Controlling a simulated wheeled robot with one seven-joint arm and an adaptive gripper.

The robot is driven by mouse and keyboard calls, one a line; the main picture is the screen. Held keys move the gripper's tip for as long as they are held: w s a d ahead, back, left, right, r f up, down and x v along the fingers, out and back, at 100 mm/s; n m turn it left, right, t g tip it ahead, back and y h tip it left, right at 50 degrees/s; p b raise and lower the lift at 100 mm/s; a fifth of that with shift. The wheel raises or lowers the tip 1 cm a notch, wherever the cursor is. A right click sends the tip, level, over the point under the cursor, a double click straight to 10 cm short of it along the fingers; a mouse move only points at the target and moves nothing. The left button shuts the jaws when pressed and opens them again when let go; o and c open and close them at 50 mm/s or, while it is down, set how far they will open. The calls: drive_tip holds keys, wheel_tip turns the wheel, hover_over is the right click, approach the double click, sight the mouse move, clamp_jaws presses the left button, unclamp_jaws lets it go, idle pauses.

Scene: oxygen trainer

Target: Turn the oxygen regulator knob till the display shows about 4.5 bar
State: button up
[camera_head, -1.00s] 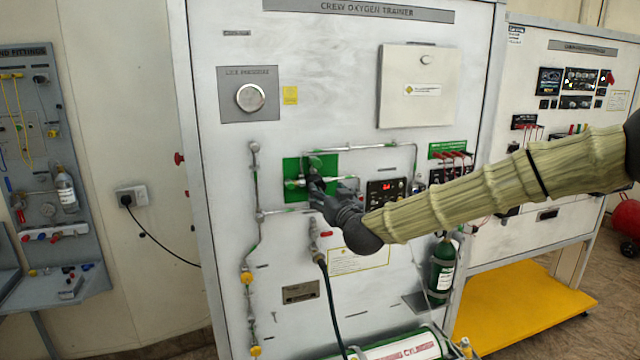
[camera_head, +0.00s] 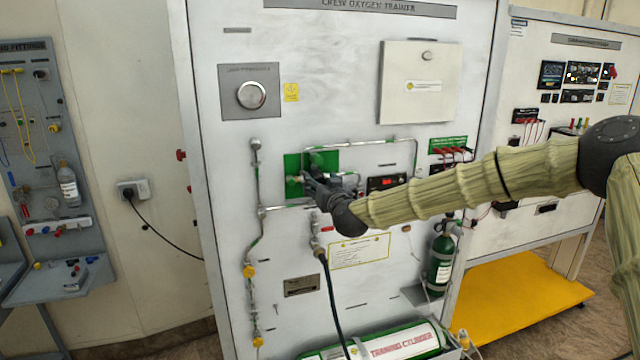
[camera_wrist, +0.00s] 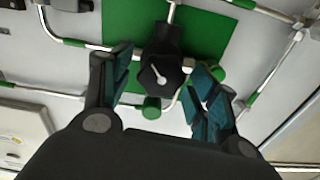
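The regulator knob (camera_wrist: 160,76) is dark and lobed with a pale pointer mark on its face. It sits in front of a green backing plate (camera_wrist: 208,28), which also shows in the head view (camera_head: 291,163). My gripper (camera_wrist: 163,82) is open, with one finger on each side of the knob and a visible gap to both. In the head view my gripper (camera_head: 312,183) is at the green plate and hides most of the knob. The display (camera_head: 386,183) shows red digits too small to read, partly beside my arm.
Metal pipes (camera_head: 370,142) run around the green plate. A hose (camera_head: 333,290) hangs below my gripper. A green training cylinder (camera_head: 400,345) lies at the bottom.

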drive_tip(key=c, duration=0.8)
drive_tip(key=shift+f+m+b, duration=0.15)
drive_tip(key=shift+m+b, duration=0.15)
drive_tip(key=shift+b, duration=0.3)
drive_tip(key=shift+b, duration=0.4)
drive_tip(key=m+b, duration=0.3)
drive_tip(key=b, duration=0.1)
drive_tip(key=shift+d+f, duration=0.1)
drive_tip(key=shift+f, duration=0.05)
drive_tip(key=m+b, duration=0.2)
drive_tip(key=b, duration=0.1)
drive_tip(key=shift+m+b, duration=0.35)
drive_tip(key=shift+m, duration=0.05)
drive_tip(key=shift+m+b, duration=0.7)
drive_tip(key=shift+b, duration=0.1)
drive_tip(key=shift+d+r, duration=0.1)
drive_tip(key=shift+r, duration=0.1)
